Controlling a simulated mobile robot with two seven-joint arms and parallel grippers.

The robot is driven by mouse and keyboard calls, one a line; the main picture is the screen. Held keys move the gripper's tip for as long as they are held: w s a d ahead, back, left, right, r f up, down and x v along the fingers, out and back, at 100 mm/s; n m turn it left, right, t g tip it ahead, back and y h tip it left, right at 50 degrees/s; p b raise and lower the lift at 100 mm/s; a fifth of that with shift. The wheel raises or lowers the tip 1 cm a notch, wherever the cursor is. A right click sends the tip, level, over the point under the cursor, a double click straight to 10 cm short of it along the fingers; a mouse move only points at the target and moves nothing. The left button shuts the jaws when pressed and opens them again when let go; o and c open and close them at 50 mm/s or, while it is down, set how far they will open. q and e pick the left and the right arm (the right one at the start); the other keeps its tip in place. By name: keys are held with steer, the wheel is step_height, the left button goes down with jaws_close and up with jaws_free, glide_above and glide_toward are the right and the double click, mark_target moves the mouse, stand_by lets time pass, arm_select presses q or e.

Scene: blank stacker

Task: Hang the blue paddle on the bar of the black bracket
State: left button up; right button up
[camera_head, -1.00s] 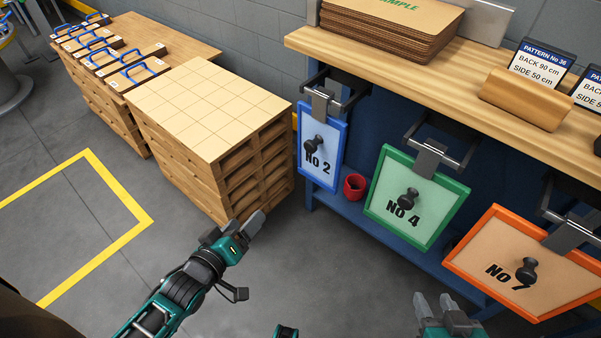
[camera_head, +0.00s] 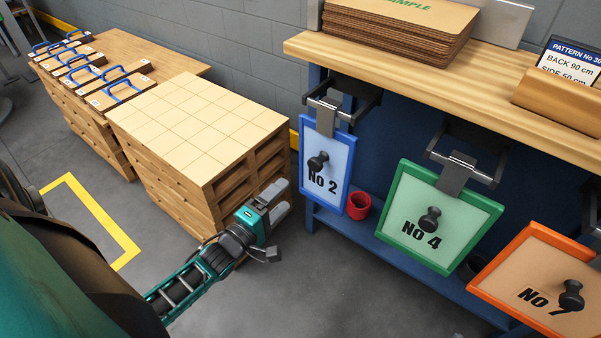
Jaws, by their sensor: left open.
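The blue paddle (camera_head: 338,166), marked No 2 with a black knob, hangs by its grey hook on the bar of a dark bracket (camera_head: 357,98) under the front edge of the wooden bench top. My left gripper (camera_head: 278,202) is open and empty. In the picture it is left of the blue paddle and apart from it, in front of the pallet stack's right side. My right gripper is out of view.
A green paddle (camera_head: 408,189) and an orange paddle (camera_head: 510,274) hang to the right. A red cup (camera_head: 359,205) stands on the blue lower shelf. A pallet stack (camera_head: 190,125) topped with board squares is close to my left gripper. Grey floor lies open in front.

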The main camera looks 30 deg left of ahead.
arm_select(q)
steer(key=b, duration=0.3)
glide_toward(313, 167)
steer(key=w, duration=0.4)
steer(key=shift+w+d+f+b, duration=0.1)
steer(key=shift+w+b, duration=0.15)
steer(key=shift+w, duration=0.65)
steer(key=shift+w+d+b, duration=0.15)
steer(key=shift+w+b, duration=0.1)
steer(key=shift+w, duration=0.7)
steer(key=shift+w+d, duration=0.1)
steer(key=shift+w, duration=0.65)
steer(key=shift+c, duration=0.4)
jaws_close()
